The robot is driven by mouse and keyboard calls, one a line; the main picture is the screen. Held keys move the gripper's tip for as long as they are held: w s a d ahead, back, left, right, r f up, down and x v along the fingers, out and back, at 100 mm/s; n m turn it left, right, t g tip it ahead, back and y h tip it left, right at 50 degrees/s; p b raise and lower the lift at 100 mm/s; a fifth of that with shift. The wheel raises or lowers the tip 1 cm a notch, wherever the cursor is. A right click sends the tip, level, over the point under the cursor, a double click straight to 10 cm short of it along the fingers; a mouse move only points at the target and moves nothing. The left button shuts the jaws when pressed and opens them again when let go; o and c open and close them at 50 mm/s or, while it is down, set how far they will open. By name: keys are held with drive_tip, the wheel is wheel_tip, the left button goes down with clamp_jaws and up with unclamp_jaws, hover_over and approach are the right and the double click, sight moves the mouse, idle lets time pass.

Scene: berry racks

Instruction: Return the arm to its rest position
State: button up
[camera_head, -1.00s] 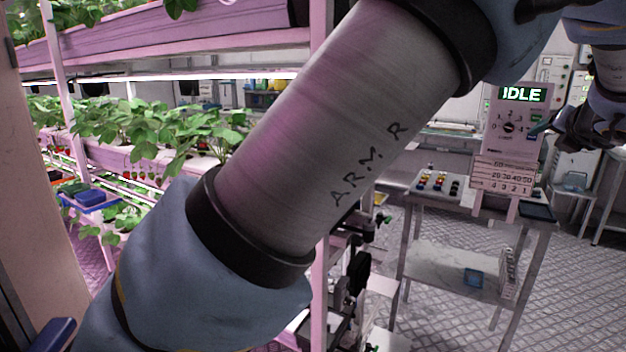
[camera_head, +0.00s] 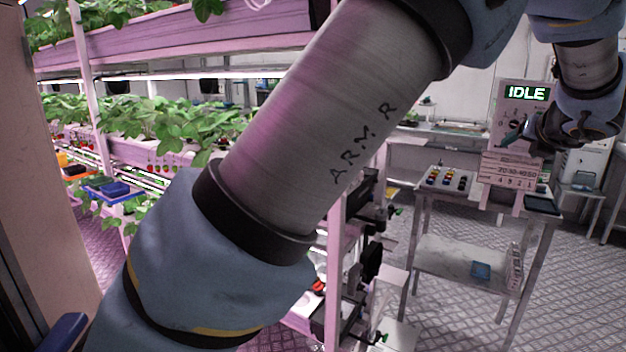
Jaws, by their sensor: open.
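My arm crosses the view from the lower left to the upper right, with the grey link marked "ARM R" (camera_head: 325,120) in the middle. It bends at the top and comes down at the right edge. My gripper (camera_head: 512,136) is at the upper right, in front of the white control panel (camera_head: 523,95) that reads "IDLE". Its jaws are open and I see nothing held in them. The gripper covers part of the panel's dial and buttons.
A metal table (camera_head: 425,203) under the panel carries a small tray of coloured pieces (camera_head: 448,178). Strawberry racks (camera_head: 170,25) with plants stand at the left. A blue tray (camera_head: 112,190) lies low at the left. Open metal floor (camera_head: 580,290) shows at the lower right.

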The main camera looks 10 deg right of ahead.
drive_tip(key=w+a+f+n+g+y, duration=0.2)
drive_tip(key=w+a+f+n, duration=0.3)
drive_tip(key=a, duration=0.6)
drive_tip(key=w+a+f+n+g+y, duration=0.1)
drive_tip(key=w+a+f+n+y, duration=0.15)
drive_tip(key=a+n, duration=0.65)
drive_tip(key=w+a+f+n+g+y, duration=0.15)
drive_tip(key=w+a+f+n, duration=0.25)
drive_tip(key=a, duration=0.9)
drive_tip(key=s+a+f+n+g, duration=0.1)
drive_tip(key=s+a+f+n, duration=0.1)
drive_tip(key=s+a+n, duration=0.3)
drive_tip(key=s+a+f+n+g, duration=0.2)
drive_tip(key=s+a+n, duration=0.3)
drive_tip(key=a+n, duration=0.6)
drive_tip(key=s+a+f+n+g+h, duration=0.1)
drive_tip(key=s+a+f+n+g, duration=0.1)
drive_tip(key=s+a+n, duration=0.4)
drive_tip(key=a+f+n, duration=0.1)
drive_tip(key=a+n, duration=0.1)
drive_tip(key=a, duration=0.2)
drive_tip(key=shift+f+n, duration=0.3)
drive_tip(key=shift+n, duration=0.1)
drive_tip(key=shift+s+g, duration=0.1)
drive_tip(key=shift+g, duration=0.15)
drive_tip(key=shift+c, duration=0.4)
